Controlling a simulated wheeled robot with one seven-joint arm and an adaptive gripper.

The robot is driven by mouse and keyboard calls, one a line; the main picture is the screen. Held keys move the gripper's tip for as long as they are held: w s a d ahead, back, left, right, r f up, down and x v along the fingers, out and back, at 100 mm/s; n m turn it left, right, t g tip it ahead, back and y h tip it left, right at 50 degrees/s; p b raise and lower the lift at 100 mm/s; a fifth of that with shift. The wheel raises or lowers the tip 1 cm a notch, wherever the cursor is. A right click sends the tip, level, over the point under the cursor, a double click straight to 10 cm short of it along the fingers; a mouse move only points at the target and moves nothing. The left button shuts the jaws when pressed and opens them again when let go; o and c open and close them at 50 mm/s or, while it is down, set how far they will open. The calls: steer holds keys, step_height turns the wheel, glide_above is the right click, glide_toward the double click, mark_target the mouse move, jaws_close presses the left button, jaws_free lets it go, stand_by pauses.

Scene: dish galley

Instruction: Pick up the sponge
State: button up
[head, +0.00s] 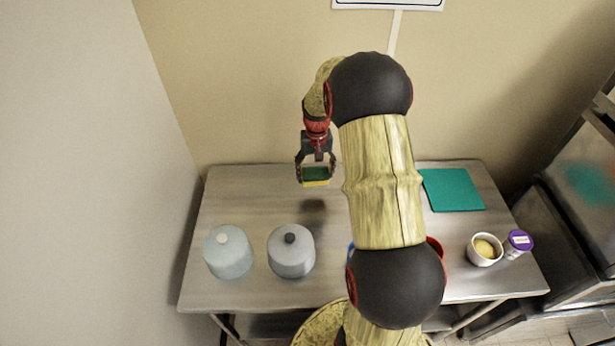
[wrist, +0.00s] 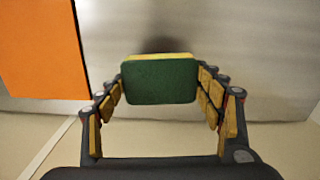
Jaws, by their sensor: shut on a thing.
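The sponge (head: 316,176) is yellow with a dark green face. My gripper (head: 315,172) is shut on it and holds it above the back left part of the metal table (head: 250,190). A dark shadow lies on the table below it. In the wrist view, the sponge (wrist: 160,82) shows its green face, with a yellow edge along the top. The fingers of my gripper (wrist: 160,90) stand at its left and right sides.
A light blue lidded pot (head: 228,254) and a grey lidded pot (head: 291,254) stand front left. A teal mat (head: 453,190) lies back right. A white bowl (head: 484,250) and a purple-lidded cup (head: 518,243) stand at right. My arm partly hides red and blue things. An orange panel (wrist: 40,50) shows in the wrist view.

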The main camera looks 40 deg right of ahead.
steer(key=s+d+r+p, duration=0.1)
steer(key=s+d+r, duration=0.3)
steer(key=s, duration=0.5)
steer(key=shift+s+d+r, duration=0.15)
steer(key=shift+d+r, duration=0.2)
steer(key=shift+r, duration=0.45)
steer(key=shift+o, duration=1)
steer(key=c, duration=0.5)
